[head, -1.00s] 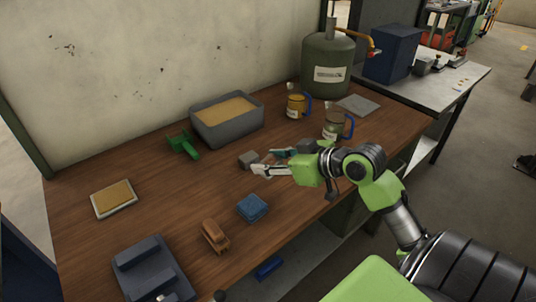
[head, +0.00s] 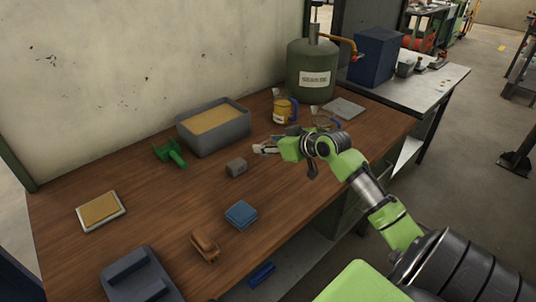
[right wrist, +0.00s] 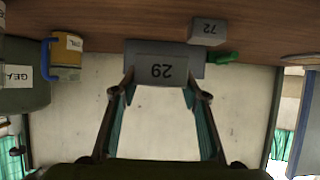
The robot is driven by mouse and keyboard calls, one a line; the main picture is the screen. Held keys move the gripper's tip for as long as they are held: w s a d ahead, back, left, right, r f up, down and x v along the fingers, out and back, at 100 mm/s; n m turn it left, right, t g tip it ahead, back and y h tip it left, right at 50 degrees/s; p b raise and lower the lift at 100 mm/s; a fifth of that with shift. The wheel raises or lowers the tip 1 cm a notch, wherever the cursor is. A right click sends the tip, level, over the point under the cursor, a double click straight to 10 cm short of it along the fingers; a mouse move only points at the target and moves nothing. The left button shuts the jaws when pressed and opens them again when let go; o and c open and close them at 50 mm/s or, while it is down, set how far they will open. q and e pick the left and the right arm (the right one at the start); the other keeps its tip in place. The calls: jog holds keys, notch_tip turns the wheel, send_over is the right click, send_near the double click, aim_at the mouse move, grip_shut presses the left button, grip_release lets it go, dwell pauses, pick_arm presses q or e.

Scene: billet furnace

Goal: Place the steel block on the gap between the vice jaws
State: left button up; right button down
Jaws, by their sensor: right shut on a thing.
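My right gripper (head: 265,148) is over the back middle of the wooden bench. In the right wrist view its fingers (right wrist: 159,84) are shut on a grey numbered steel block (right wrist: 160,70); in the head view that block is hard to make out. A second grey block (head: 236,167) lies on the bench just left of the gripper, apart from it; it also shows in the right wrist view (right wrist: 208,32). The dark vice (head: 142,277), with its raised jaws, sits at the near left, partly cut off by the frame. My left gripper is not in view.
A grey sand tray (head: 240,132), green tool (head: 170,153) and yellow-topped pad (head: 101,211) lie along the wall. A blue block (head: 241,214) and a brown piece (head: 205,246) lie near the front edge. A mug (head: 285,109) and green tank (head: 313,72) stand behind.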

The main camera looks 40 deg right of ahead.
send_over(269, 164)
jog(key=f, duration=0.4)
jog(key=shift+w+f, duration=0.15)
jog(key=shift+w, duration=0.2)
jog(key=shift+d+f+p, duration=0.1)
jog(key=shift+f+p, duration=0.45)
jog(key=shift+f, duration=0.95)
jog(key=shift+f, duration=0.1)
jog(key=c, duration=1.6)
grip_release()
jog(key=shift+s+f, duration=0.1)
jog(key=shift+f, duration=0.1)
jog(key=o, duration=0.4)
jog(key=shift+s+r, duration=0.1)
jog(key=shift+r, duration=0.15)
